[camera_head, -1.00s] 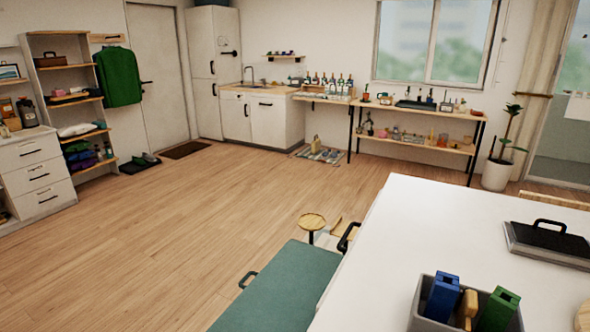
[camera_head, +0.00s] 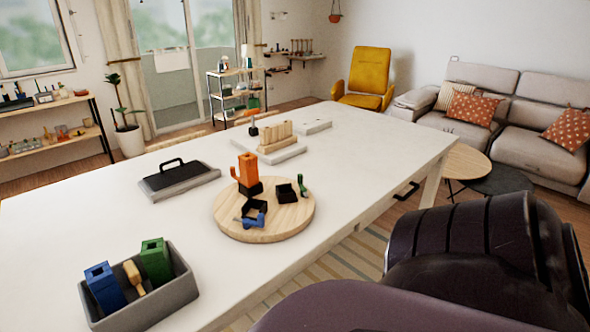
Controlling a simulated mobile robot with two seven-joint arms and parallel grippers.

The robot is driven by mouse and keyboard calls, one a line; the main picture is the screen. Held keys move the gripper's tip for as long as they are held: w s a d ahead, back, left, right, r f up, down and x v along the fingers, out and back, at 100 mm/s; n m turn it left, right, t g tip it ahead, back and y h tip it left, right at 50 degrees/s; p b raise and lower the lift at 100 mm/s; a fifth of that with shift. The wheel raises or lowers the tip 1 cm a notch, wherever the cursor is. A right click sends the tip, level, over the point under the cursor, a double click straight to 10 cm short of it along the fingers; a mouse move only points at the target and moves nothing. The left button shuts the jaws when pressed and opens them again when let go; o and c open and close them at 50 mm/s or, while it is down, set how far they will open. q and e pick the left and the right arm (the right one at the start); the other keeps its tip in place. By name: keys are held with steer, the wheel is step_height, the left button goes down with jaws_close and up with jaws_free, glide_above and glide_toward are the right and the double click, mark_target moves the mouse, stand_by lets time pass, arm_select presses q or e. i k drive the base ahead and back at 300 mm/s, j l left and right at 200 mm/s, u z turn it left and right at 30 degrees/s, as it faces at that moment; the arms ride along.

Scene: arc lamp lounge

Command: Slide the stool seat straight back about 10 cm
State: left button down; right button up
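No stool seat can be made out in the current head view. The floor close to the near side of the long white table (camera_head: 345,150) is partly hidden at the lower right. Neither of my grippers shows in the picture.
On the white table are a grey bin (camera_head: 185,295), a round wooden board (camera_head: 235,225) with small parts, and a black-handled case (camera_head: 200,185). Beyond it stand a yellow armchair (camera_head: 368,70), a sofa (camera_head: 520,95), a round wooden low table (camera_head: 462,162) and a dark one (camera_head: 505,180).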

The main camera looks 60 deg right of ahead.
mark_target(286, 213)
steer(key=z, duration=1.4)
